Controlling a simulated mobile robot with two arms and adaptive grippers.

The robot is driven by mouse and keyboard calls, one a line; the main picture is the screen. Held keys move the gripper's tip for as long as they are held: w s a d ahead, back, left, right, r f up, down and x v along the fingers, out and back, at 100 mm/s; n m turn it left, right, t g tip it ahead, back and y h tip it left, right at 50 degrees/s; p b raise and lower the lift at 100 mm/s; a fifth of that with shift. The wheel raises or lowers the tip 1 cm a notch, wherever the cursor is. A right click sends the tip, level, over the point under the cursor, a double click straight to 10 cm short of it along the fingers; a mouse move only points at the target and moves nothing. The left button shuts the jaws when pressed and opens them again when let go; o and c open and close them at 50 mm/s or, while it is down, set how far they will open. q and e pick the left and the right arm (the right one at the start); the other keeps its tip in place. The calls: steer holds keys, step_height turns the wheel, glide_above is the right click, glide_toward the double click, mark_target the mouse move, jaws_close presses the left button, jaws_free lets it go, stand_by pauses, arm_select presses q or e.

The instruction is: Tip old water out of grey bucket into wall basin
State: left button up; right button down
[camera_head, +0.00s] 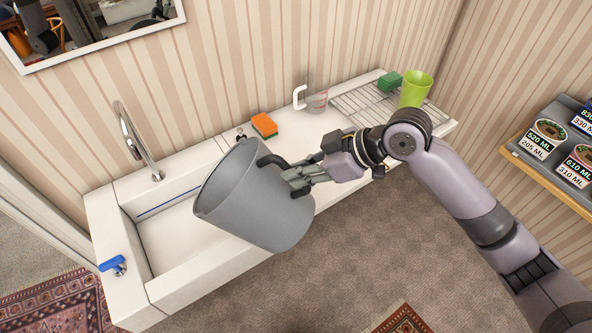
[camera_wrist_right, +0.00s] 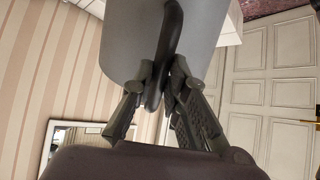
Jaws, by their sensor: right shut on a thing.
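The grey bucket (camera_head: 255,205) is held in front of and partly over the right part of the wall basin (camera_head: 128,246), tilted with its rim toward the upper left. My right gripper (camera_head: 292,183) is shut on its dark handle on the right side. The handle also shows between the fingers in the right wrist view (camera_wrist_right: 168,50), with the grey bucket wall (camera_wrist_right: 120,45) behind it. The bucket's inside is mostly hidden, and I cannot see any water in it or pouring from it. The bucket hides part of the basin. My left gripper is not in view.
A chrome tap (camera_head: 135,142) rises at the basin's back. An orange sponge (camera_head: 264,125), clear jug (camera_head: 315,98), green sponge (camera_head: 390,82) and green cup (camera_head: 415,90) stand along the counter. A blue-handled valve (camera_head: 113,264) is at the basin's left. A shelf (camera_head: 560,165) holds labelled items at right.

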mark_target(311, 186)
steer(key=d+f+y+b, duration=0.1)
steer(key=f+b, duration=0.1)
steer(key=b, duration=0.2)
steer(key=s+d+f+y+b, duration=0.1)
steer(key=d+f+y+b, duration=0.1)
steer(key=b, duration=0.2)
steer(key=shift+d+t, duration=0.15)
steer(key=shift+t, duration=0.25)
steer(key=shift+d+r+b, duration=0.1)
steer(key=shift+d+b, duration=0.15)
steer(key=shift+b, duration=0.25)
steer(key=shift+r, duration=0.15)
steer(key=f+y+b, duration=0.1)
steer(key=f+b, duration=0.1)
steer(key=b, duration=0.3)
steer(key=f+y+b, duration=0.1)
steer(key=f+b, duration=0.2)
steer(key=b, duration=0.2)
steer(key=f+t+y+b, duration=0.1)
steer(key=f+y+b, duration=0.1)
steer(key=b, duration=0.3)
steer(key=shift+s+d+f, duration=0.1)
steer(key=shift+d+f, duration=0.05)
steer(key=shift+d, duration=0.1)
steer(key=shift+b, duration=0.55)
steer(key=shift+d, duration=0.15)
